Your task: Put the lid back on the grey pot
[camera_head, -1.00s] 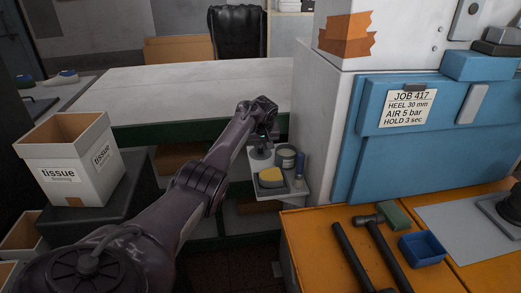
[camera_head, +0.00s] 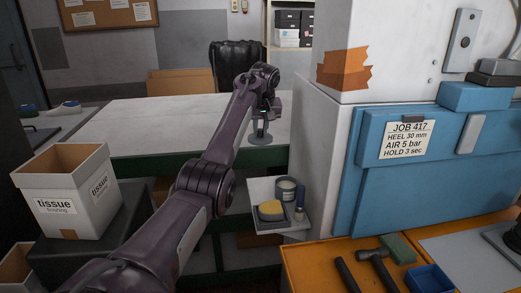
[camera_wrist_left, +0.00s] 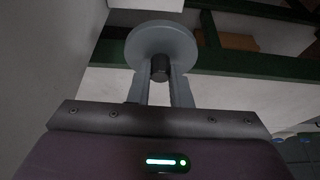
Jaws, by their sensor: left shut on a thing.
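The lid is a grey disc (camera_head: 261,140) with a dark knob. My left gripper (camera_head: 263,118) is shut on that knob and holds the lid in the air, above and a little left of the pot in the head view. In the left wrist view, the fingers (camera_wrist_left: 160,88) close on the knob and the lid (camera_wrist_left: 160,40) spreads beyond them. The grey pot (camera_head: 287,195) stands on a small shelf, its top uncovered and pale inside. The lid and pot are apart. The pot cannot be made out in the wrist view. My right gripper is not in view.
A white machine column (camera_head: 315,150) rises close on the right. A tissue box (camera_head: 62,190) stands left. The pale bench (camera_head: 150,120) behind is largely clear.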

